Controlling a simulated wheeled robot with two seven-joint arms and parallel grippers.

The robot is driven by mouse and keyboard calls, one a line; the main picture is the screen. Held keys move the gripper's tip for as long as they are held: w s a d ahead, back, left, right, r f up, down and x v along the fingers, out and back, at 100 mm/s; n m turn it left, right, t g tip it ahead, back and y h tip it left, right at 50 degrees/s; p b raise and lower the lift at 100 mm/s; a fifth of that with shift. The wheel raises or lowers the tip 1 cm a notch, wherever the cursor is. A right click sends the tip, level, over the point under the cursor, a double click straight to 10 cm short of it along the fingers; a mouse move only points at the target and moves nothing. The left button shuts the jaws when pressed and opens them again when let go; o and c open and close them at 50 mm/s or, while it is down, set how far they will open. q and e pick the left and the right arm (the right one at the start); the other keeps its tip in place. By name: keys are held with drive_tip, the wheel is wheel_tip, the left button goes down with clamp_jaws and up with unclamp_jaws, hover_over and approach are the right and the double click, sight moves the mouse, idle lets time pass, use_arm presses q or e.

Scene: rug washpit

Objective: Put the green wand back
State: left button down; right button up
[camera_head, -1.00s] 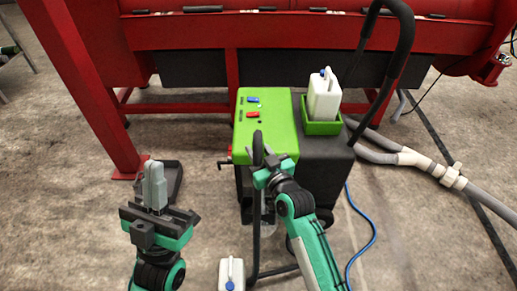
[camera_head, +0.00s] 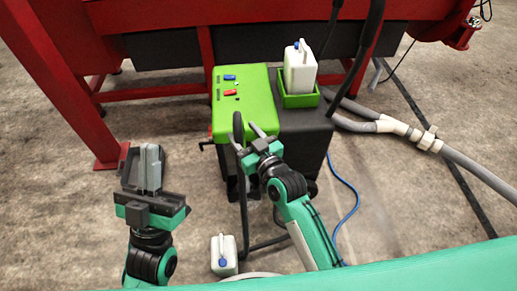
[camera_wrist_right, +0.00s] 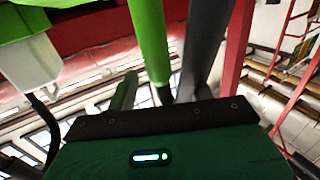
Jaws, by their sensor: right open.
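In the head view my right gripper (camera_head: 249,132) is open at the front edge of the green-topped machine (camera_head: 243,104). A black upright tube (camera_head: 239,127) stands beside its left finger; I cannot tell whether it is between the fingers. In the right wrist view a bright green bar (camera_wrist_right: 150,40) and a dark bar (camera_wrist_right: 204,45) stand beyond the palm. The green bar may be the green wand, but I cannot tell surely. I see no other clear wand in the head view. My left gripper (camera_head: 150,150) is shut and empty, left of the machine.
A white jug (camera_head: 299,68) sits in a green holder (camera_head: 298,101) on the machine. Another white jug (camera_head: 224,255) stands on the floor. A red frame (camera_head: 60,80) is behind. A grey hose (camera_head: 465,165) and blue cable (camera_head: 347,210) lie right. Floor at left is clear.

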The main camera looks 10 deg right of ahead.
drive_tip(key=p+v, duration=0.1)
drive_tip(key=v, duration=0.7)
use_arm(q)
wheel_tip(320, 180, down, 6)
drive_tip(key=w+d+g, duration=0.2)
drive_tip(key=g, duration=0.2)
drive_tip(key=shift+w+g, duration=0.15)
drive_tip(key=shift+g, duration=0.15)
use_arm(e)
drive_tip(key=s+d+r+m+t, duration=0.1)
drive_tip(key=s+d+r+t, duration=0.2)
drive_tip(key=s+r, duration=0.2)
drive_tip(key=s+d+r+m+t, duration=0.2)
drive_tip(key=s+r, duration=0.3)
drive_tip(key=r, duration=0.3)
drive_tip(key=shift+s+d+r+t+h, duration=0.35)
drive_tip(key=shift+s+d+t+h, duration=0.05)
drive_tip(key=shift+d+t, duration=0.45)
use_arm(q)
drive_tip(key=shift+y, duration=0.4)
